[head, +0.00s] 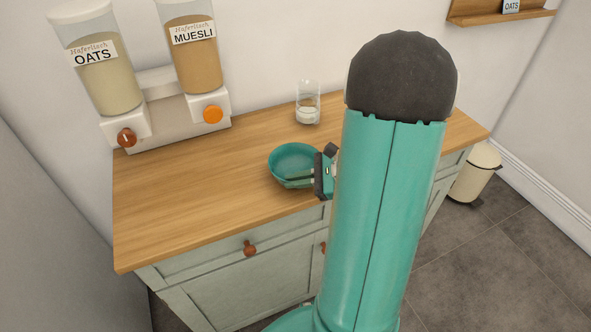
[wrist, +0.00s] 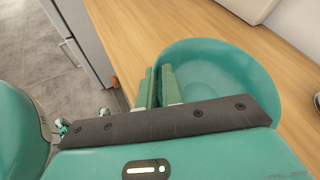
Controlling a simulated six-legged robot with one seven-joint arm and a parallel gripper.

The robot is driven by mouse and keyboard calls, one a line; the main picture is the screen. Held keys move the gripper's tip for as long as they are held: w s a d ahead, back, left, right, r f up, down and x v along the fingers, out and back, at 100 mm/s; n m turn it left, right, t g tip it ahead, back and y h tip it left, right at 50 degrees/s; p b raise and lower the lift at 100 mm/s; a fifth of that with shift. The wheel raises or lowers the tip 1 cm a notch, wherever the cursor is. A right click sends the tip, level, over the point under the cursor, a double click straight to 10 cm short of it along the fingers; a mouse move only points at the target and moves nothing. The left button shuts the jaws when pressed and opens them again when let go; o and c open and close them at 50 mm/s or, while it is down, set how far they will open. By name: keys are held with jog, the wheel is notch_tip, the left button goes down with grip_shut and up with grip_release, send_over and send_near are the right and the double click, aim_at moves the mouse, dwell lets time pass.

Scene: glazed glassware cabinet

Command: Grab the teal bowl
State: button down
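The teal bowl (head: 291,155) is on the wooden counter near its front edge, in the middle of the head view. In the wrist view the bowl (wrist: 222,75) fills the upper middle. My gripper (head: 299,180) reaches the bowl's near side from the right. In the wrist view my gripper (wrist: 158,84) has its two fingers close together on either side of the bowl's left rim, one inside and one outside. They look shut on the rim. The bowl seems empty apart from the finger. Whether its base touches the counter is hard to tell.
A glass jar (head: 307,104) with pale contents stands behind the bowl. OATS (head: 98,72) and MUESLI (head: 192,58) dispensers stand at the back left. The counter (head: 190,205) left of the bowl is clear. A cream bin (head: 474,175) stands on the floor at right.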

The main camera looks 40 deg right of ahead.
dwell(0.4)
jog(key=shift+r, duration=0.65)
jog(key=s+a+r, duration=0.3)
jog(key=s+r, duration=0.8)
jog(key=s, duration=0.2)
jog(key=shift+a+r, duration=0.15)
jog(key=shift+r, duration=0.15)
